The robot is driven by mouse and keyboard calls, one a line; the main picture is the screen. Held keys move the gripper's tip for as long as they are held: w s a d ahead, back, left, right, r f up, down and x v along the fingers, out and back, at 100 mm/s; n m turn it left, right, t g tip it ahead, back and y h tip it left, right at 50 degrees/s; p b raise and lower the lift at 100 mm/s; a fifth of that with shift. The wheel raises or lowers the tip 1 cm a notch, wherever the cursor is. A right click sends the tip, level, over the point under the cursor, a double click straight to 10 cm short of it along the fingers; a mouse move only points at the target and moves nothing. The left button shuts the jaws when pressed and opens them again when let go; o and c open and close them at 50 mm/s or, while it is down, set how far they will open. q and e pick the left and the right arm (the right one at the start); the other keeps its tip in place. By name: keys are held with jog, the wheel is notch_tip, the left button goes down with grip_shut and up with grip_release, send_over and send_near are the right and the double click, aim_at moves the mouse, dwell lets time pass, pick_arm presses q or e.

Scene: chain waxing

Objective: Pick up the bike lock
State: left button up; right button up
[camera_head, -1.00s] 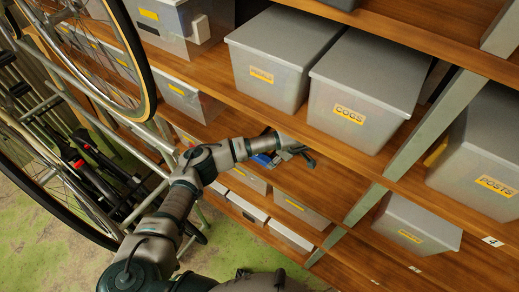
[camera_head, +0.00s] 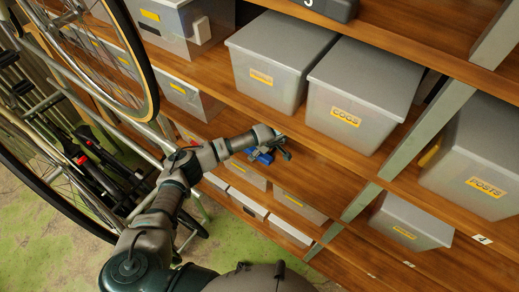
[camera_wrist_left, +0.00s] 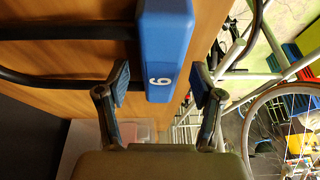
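Neither finger is clearly touching the bar. My right gripper is in neither view.
Grey bins, including one labelled COGS (camera_head: 362,95), stand on the shelf above my left gripper. More boxes (camera_head: 297,206) sit below it. A metal shelf post (camera_head: 425,130) rises to the right. A bicycle wheel (camera_head: 85,50) is at the left.

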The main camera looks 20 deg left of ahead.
pick_arm(q)
jog(key=shift+d+r, duration=0.1)
jog(key=shift+d, duration=0.15)
grip_shut()
jog(key=shift+a+r, duration=0.1)
jog(key=shift+r, duration=0.15)
